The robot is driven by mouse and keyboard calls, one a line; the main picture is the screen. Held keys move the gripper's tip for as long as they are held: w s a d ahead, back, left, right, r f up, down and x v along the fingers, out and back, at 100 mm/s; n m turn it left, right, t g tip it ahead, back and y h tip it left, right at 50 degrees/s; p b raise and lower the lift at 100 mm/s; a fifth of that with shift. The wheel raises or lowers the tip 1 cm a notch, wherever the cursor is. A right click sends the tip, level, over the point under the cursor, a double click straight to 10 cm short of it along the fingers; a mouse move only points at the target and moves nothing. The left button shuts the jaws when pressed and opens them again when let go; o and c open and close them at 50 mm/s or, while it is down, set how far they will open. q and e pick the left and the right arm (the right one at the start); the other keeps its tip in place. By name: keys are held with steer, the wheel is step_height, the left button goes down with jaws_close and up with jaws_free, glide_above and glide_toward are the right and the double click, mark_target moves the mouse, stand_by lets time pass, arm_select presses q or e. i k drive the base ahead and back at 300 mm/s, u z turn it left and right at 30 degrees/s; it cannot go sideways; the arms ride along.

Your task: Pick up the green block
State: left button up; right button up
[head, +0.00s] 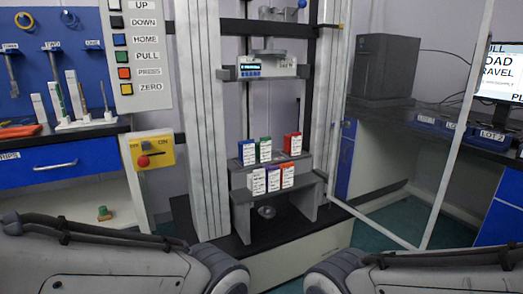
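A block with a green side and white label (265,149) stands upright in the upper row on a grey stepped stand, between a blue block (246,152) and a red block (292,144). A small green-topped piece (104,213) also sits on the low shelf at left; its exact kind is too small to tell. My two arms cross the bottom left and bottom right of the head view. Neither gripper shows, and both arms are well apart from the blocks.
White-labelled blocks (273,179) stand in the lower row of the grey stand (242,218), inside the tall machine frame (204,120). A yellow switch box (152,150) is at left. A dark cabinet (385,68) and monitor (499,72) stand at right. A slanted pale post (458,130) crosses the right side.

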mark_target(263, 152)
steer(key=u, duration=0.7)
steer(key=i, duration=1.35)
steer(key=z, duration=0.4)
